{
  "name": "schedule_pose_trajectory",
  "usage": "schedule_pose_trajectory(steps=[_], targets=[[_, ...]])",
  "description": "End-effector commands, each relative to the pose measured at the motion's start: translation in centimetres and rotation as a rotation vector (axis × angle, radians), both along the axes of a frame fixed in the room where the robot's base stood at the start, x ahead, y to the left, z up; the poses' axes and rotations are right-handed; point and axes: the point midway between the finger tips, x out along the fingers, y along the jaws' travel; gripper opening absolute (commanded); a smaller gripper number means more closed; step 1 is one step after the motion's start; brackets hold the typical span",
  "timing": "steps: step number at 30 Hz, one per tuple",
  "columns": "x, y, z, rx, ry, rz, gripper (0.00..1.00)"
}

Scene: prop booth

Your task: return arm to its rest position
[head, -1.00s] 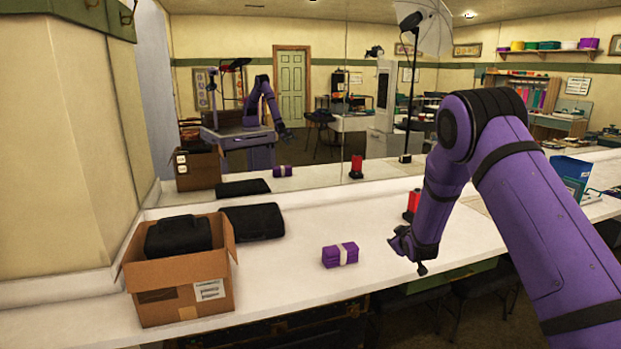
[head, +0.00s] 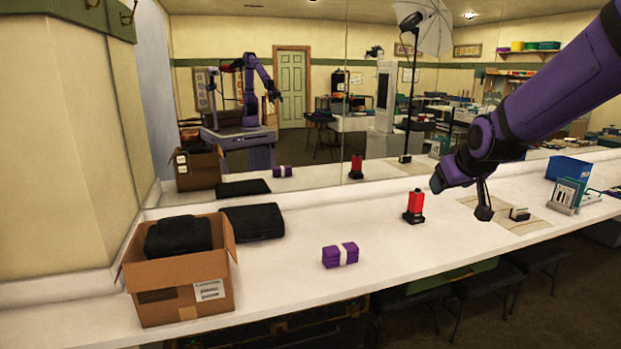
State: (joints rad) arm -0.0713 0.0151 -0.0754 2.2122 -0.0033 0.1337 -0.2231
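My gripper (head: 462,199) hangs at the end of my purple arm, above the white counter (head: 300,285) and to the right of the red and black item. One dark finger points down. The other finger is not clear, so its opening cannot be made out. Nothing shows in its grasp. My arm reaches in from the upper right and also appears in the mirror at the back.
On the counter are a cardboard box (head: 185,295) with a black case in it, a flat black case (head: 252,222), a purple banded bundle (head: 340,255), a red and black item (head: 415,207) and a blue box (head: 568,169). The mirror (head: 310,100) stands behind. Stools (head: 470,292) stand below.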

Motion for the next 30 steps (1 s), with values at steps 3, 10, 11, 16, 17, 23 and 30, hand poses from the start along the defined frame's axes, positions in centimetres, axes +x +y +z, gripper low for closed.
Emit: schedule_pose_trajectory(steps=[3, 10, 11, 16, 17, 23, 30], targets=[[-4.2, 0.0, 2.2, 0.028, 0.035, -0.021, 0.65], [-12.4, 0.0, 4.7, 0.073, 0.114, -0.061, 0.65], [-13.5, 0.0, 4.9, 0.078, 0.126, -0.066, 0.65], [-19.7, 0.1, 5.6, 0.103, 0.185, -0.1, 0.65], [-20.8, 0.1, 5.7, 0.107, 0.196, -0.106, 0.65], [-27.6, 0.3, 5.4, 0.126, 0.262, -0.146, 0.65], [-32.1, 0.3, 4.7, 0.136, 0.311, -0.178, 0.65]])
